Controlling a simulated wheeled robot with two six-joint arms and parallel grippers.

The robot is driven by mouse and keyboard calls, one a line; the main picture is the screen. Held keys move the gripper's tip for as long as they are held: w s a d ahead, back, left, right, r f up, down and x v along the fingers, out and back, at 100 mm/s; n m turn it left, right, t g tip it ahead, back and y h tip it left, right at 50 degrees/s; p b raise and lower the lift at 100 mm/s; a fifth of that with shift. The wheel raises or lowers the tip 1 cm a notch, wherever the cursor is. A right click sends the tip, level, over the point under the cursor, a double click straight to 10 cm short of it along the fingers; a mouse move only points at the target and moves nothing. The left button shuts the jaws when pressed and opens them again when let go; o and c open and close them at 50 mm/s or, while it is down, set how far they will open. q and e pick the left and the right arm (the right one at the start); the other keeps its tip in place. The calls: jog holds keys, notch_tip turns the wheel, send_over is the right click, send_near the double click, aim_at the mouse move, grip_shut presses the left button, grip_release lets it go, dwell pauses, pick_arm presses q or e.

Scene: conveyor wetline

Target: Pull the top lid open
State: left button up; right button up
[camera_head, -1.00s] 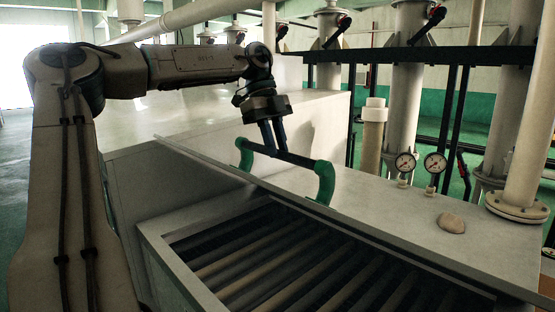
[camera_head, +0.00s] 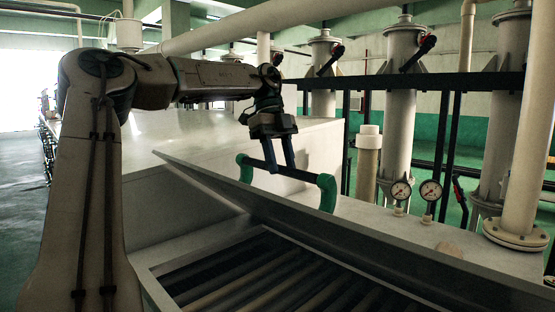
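The top lid (camera_head: 235,195) is a grey panel over an open bay of rollers. It is tilted, its near edge lifted clear of the frame and its underside partly showing. Its handle (camera_head: 300,174) has a dark bar between two green elbow ends. My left gripper (camera_head: 281,169) points down at the handle, with its two dark blue fingers at the bar on its left half. The fingers look closed on the bar; the exact contact is small and dark. My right gripper is not in view.
Rollers (camera_head: 300,285) lie in the bay below the lid. Two pressure gauges (camera_head: 401,190) and a flanged pipe (camera_head: 514,236) stand behind the lid on the right. A pale stone (camera_head: 449,249) is partly hidden behind the lid's edge. Several valved columns stand farther back.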

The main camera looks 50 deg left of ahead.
pick_arm(q)
jog(key=shift+a+r, duration=0.1)
jog(key=shift+r, duration=0.05)
jog(key=shift+a+r, duration=0.15)
jog(key=shift+r, duration=0.1)
jog(key=v, duration=1)
jog(key=shift+w, duration=0.1)
dwell(0.6)
